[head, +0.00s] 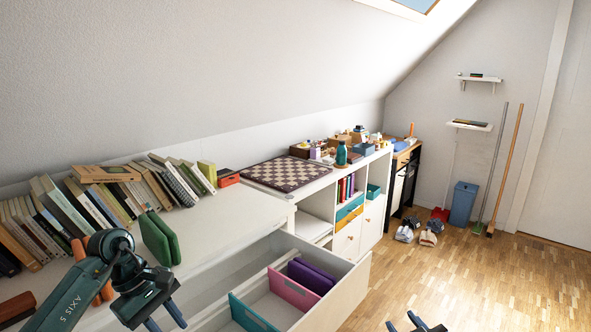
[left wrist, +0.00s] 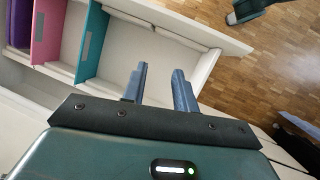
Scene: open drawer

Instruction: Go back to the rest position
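My left gripper (head: 165,321) hangs at the lower left, in front of the white worktop, its fingers cut by the picture edge. In the left wrist view its two blue fingers (left wrist: 159,72) stand apart with nothing between them, above the open drawer. My right gripper (head: 404,323) shows only at the bottom edge, right of the drawer. Its fingertips are apart and no object shows between them. The open white drawer (head: 345,291) holds a purple item (head: 312,276), a pink divider (head: 292,290) and a teal divider (head: 252,317).
Books (head: 92,201) and a green book (head: 160,240) stand on the white worktop (head: 228,222). A chessboard (head: 287,173) and a teal bottle (head: 341,154) are on the cabinet behind. Shoes (head: 428,238) lie on the wooden floor (head: 480,280), which is mostly free at right.

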